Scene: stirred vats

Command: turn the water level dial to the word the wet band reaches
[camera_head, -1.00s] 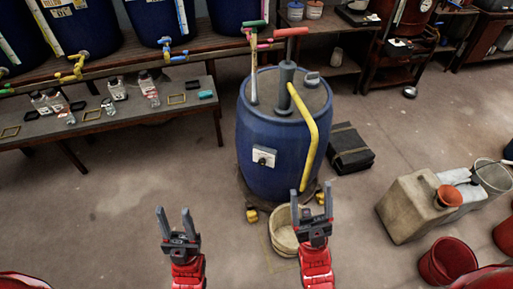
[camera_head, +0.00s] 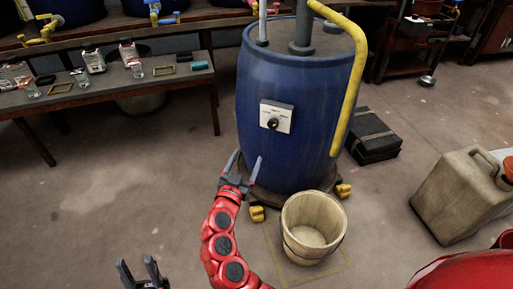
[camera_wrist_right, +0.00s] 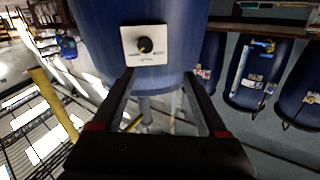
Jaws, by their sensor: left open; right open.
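The water level dial is a black knob (camera_head: 272,123) on a white plate (camera_head: 281,111) on the front of the blue barrel (camera_head: 305,70). Small words ring the knob but are too small to read. The dial plate also shows in the right wrist view (camera_wrist_right: 157,57), with the knob (camera_wrist_right: 145,45) beyond my fingers. My right gripper (camera_head: 240,165) is open and empty, below and left of the dial, apart from it. My left gripper (camera_head: 138,268) is open and empty at the bottom edge. I cannot make out a wet band.
A yellow pipe (camera_head: 352,90) runs down the barrel's right side. A cream bucket (camera_head: 300,255) stands on the floor in front. A black case (camera_head: 371,140) and a beige jerrycan (camera_head: 455,200) are to the right. A bench (camera_head: 110,100) with bottles is at left. The left floor is clear.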

